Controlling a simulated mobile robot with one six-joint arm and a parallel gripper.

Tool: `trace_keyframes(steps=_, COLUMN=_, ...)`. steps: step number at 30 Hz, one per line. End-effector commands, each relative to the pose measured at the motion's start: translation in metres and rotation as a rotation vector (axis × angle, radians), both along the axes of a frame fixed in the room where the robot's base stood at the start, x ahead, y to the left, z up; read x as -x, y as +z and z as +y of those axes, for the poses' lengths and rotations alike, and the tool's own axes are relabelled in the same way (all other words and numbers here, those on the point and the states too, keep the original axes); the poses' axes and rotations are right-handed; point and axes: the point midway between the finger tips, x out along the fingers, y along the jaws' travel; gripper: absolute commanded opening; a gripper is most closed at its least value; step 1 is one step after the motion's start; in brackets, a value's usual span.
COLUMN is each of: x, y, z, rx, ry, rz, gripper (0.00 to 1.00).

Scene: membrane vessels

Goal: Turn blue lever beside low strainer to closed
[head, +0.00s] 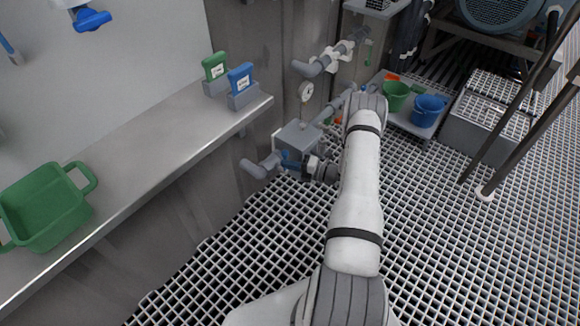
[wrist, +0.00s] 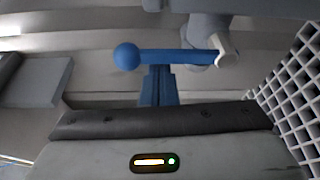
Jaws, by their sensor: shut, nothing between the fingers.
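The blue lever (wrist: 180,57) lies level across the upper middle of the wrist view, with a round ball at its left end and a pale grey fitting at its right end. My gripper (wrist: 158,72) shows as two blue fingers pressed together, empty, just below the lever's middle; I cannot tell if they touch it. A grey box-shaped body (head: 299,136), possibly the strainer, sits in the same pipe.
A steel counter (head: 150,140) at left carries a green tub (head: 45,205) and two small green and blue containers. A pipe with a pale fitting (head: 333,58) runs above. Buckets (head: 428,110) stand on a low shelf behind my arm. Grating floor (head: 250,250) is open in front.

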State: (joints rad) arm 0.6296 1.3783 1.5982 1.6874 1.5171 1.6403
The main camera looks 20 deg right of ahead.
Motion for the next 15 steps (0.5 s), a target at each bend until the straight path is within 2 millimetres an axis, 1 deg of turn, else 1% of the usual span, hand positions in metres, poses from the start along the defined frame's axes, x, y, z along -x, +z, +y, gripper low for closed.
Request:
trace_keyframes(steps=6, x=-0.0038, y=0.0011, z=0.0068, rx=0.002, ry=0.013, rz=-0.003, gripper=0.0)
trace_keyframes(steps=15, x=-0.0046, y=0.001, z=0.0098, rx=0.003, ry=0.019, rz=-0.003, gripper=0.0)
